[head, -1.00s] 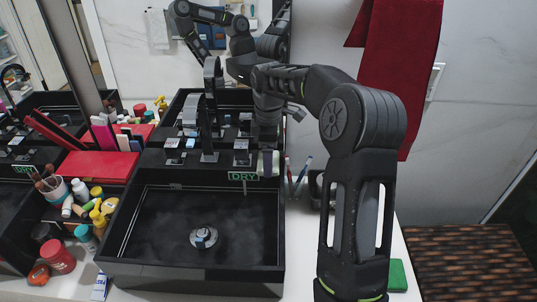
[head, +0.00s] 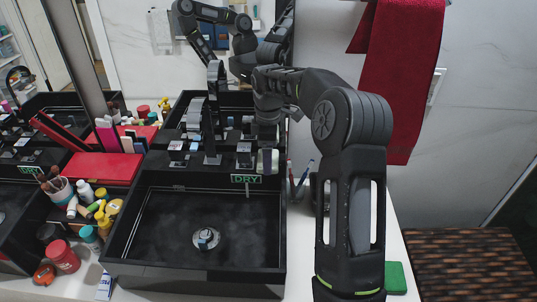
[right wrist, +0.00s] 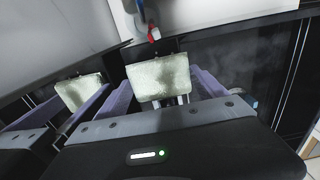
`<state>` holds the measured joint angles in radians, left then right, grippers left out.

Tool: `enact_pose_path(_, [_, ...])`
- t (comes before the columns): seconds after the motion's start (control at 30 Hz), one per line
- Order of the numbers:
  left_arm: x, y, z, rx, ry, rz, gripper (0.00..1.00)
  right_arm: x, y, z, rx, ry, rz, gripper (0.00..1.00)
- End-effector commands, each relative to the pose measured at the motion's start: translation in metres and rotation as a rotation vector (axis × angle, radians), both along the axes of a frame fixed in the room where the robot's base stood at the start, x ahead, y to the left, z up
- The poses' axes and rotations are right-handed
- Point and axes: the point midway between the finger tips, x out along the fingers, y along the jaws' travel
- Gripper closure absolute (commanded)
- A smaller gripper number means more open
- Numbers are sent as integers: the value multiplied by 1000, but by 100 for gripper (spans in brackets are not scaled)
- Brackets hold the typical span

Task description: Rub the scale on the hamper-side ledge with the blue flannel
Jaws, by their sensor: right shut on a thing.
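My right gripper (head: 268,160) is low at the back right corner of the black sink, beside the DRY label. In the right wrist view its two purple-grey fingers (right wrist: 180,98) are shut on a pale cream-green textured piece (right wrist: 158,78). It looks pale rather than blue, so I cannot tell if it is the blue flannel. The ledge under it is mostly hidden by the gripper, and I cannot make out any scale there. My left gripper is not in view.
The black sink (head: 122,225) has a drain (head: 206,238) in its basin. Toiletries crowd its left side; two toothbrushes (head: 302,173) stand right of the gripper. A green sponge (head: 395,278) lies on the white counter. A red towel (head: 400,80) hangs behind. A mirror reflects my arm.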

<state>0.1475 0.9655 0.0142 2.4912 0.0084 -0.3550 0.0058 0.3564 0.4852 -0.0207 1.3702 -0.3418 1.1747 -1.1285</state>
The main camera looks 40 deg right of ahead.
Motion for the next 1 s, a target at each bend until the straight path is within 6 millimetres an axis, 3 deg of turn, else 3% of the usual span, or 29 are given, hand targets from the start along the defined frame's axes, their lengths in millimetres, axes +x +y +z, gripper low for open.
enact_pose_path(0.63, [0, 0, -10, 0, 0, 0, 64, -17, 15, 0, 1, 2, 0, 52])
enact_pose_path(1.0, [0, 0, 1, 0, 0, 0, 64, -8, -1, 0, 1, 2, -2, 52])
